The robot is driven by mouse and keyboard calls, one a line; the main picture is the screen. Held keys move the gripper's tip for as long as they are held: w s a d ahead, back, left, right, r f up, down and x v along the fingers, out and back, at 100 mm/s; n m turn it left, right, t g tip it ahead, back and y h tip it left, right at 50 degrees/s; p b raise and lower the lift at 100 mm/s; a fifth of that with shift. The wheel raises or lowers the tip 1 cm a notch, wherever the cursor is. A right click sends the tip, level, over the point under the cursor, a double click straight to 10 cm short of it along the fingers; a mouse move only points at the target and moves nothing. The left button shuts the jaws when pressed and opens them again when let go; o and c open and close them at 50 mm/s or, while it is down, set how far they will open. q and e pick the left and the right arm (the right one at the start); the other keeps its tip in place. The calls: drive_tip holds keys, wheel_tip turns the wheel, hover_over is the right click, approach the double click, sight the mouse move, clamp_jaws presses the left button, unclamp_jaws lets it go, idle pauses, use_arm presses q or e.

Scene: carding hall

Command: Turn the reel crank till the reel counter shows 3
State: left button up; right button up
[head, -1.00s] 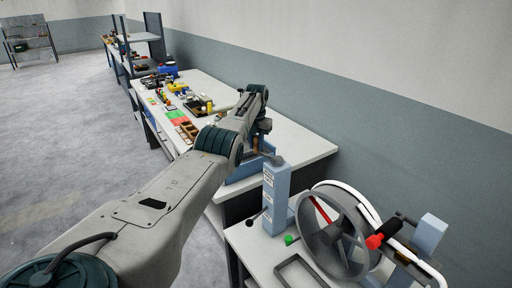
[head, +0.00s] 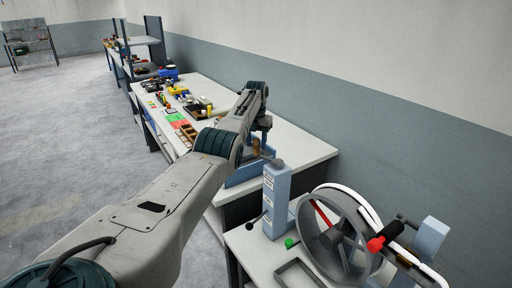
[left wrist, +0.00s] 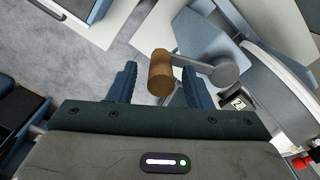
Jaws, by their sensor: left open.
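The reel crank has a wooden handle (left wrist: 161,73) on a grey arm with a round hub (left wrist: 224,74). In the head view the handle (head: 256,147) shows small beside the top of a light blue post (head: 277,203). My left gripper (left wrist: 160,88) is open, with one blue finger on each side of the handle and gaps visible on both sides. In the head view the gripper (head: 260,146) is partly hidden by its arm. The reel counter (left wrist: 237,103) reads 2. The reel (head: 341,235) is a grey wheel with a red spoke. My right gripper is not in view.
A black-and-red part (head: 383,239) sticks out at the reel's right. A green button (head: 290,243) and a grey frame (head: 298,273) are on the near bench. A long table (head: 300,147) with several small items runs behind my arm. The floor at left is clear.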

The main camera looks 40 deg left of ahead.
use_arm(q)
wheel_tip(320, 180, up, 8)
drive_tip(key=shift+f+b, duration=0.15)
drive_tip(key=shift+b, duration=0.9)
drive_tip(key=shift+r, duration=0.6)
drive_tip(key=shift+c, duration=0.3)
